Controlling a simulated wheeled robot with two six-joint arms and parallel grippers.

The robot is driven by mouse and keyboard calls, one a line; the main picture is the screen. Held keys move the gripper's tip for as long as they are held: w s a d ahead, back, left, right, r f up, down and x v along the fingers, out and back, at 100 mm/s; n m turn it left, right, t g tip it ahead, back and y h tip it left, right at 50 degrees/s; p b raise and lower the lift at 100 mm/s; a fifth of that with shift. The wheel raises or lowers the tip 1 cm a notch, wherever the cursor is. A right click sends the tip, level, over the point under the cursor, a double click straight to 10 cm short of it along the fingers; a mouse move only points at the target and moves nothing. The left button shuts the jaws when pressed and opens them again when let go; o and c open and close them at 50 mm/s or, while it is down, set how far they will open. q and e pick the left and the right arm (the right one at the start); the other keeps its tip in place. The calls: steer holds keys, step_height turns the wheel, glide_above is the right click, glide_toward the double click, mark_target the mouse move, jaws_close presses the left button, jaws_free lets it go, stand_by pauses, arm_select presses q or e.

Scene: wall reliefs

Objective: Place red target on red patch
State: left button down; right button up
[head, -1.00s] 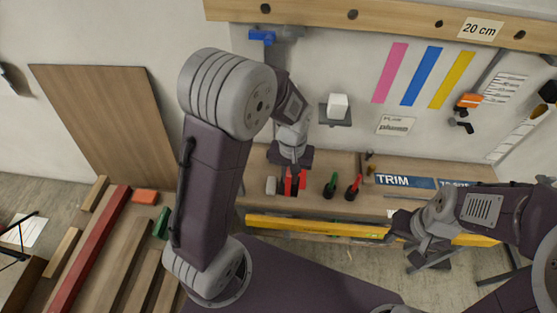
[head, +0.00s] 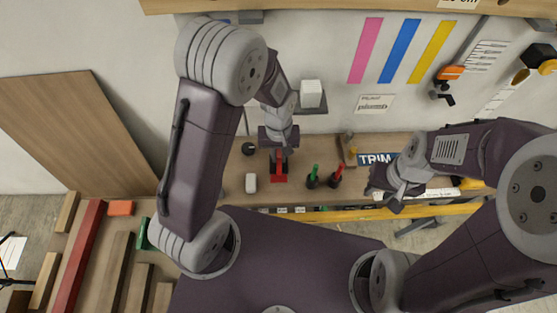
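A red piece (head: 279,167) with a wider base and an upright part stands on the wooden bench. My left gripper (head: 281,150) is directly above it, pointing down. Its fingertips are small and dark against the red piece, so I cannot tell whether they grip it. My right gripper (head: 384,195) is over the bench's front edge, well to the right of the red piece. It appears empty, but its finger gap is unclear. I cannot make out a red patch; my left arm hides part of the wall and bench.
Above are a small shelf with a white cube (head: 311,93) and pink, blue and yellow wall strips. Planks lie at lower left. A yellow rail (head: 345,214) runs along the bench front.

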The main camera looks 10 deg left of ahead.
arm_select(q)
steer(key=f, duration=0.2)
steer(key=shift+s+f, duration=0.25)
steer(key=shift+f, duration=0.15)
steer(key=shift+w+f, duration=0.15)
steer(key=shift+f, duration=0.1)
steer(key=c, duration=1.4)
jaws_free()
